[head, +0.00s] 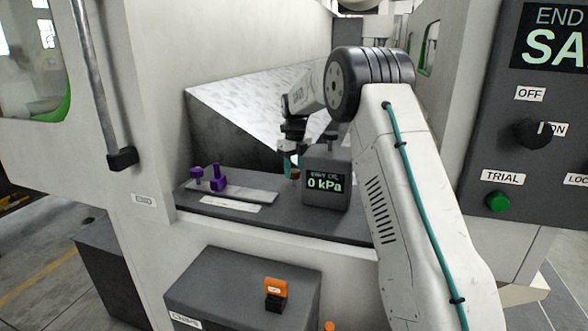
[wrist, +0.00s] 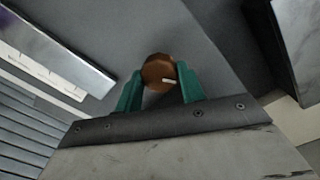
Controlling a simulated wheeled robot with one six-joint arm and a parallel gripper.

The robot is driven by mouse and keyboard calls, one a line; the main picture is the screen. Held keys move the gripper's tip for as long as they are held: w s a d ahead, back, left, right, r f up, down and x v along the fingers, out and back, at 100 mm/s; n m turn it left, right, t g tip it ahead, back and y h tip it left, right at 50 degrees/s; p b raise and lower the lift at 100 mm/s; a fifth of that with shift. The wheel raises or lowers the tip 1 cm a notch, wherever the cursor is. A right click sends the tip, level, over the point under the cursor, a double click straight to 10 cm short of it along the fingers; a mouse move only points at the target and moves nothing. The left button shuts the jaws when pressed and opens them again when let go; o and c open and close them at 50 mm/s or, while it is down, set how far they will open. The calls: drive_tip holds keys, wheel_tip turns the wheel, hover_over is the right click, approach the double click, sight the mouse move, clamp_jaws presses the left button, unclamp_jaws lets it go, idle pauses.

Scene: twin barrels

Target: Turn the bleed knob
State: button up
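The bleed knob (wrist: 158,70) is a small round copper-brown knob with a pale pointer mark, in the wrist view. In the head view the bleed knob (head: 295,174) shows only as a small brown spot left of the gauge box. My gripper (wrist: 160,80) has its green fingers on both sides of the knob, with no clear gap seen at either side. In the head view my gripper (head: 289,166) points down beside the gauge box, partly hidden by it. The gauge box (head: 326,200) has a display (head: 325,184) reading 0 kPa.
Purple fittings (head: 218,178) stand on a metal plate (head: 250,194) left of the gauge box. An orange-topped item (head: 276,288) is on the lower grey box (head: 220,290). A panel (head: 530,150) with a black switch and green button stands at right.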

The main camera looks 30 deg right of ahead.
sight(294, 170)
drive_tip(key=shift+n, duration=0.3)
drive_tip(key=shift+c, duration=0.3)
drive_tip(key=n, duration=1.1)
drive_tip(key=shift+n, duration=0.3)
idle(0.3)
drive_tip(key=o, duration=1)
drive_tip(key=shift+r, duration=0.15)
wheel_tip(294, 170, up, 7)
drive_tip(key=shift+w, duration=0.15)
drive_tip(key=shift+r, duration=0.3)
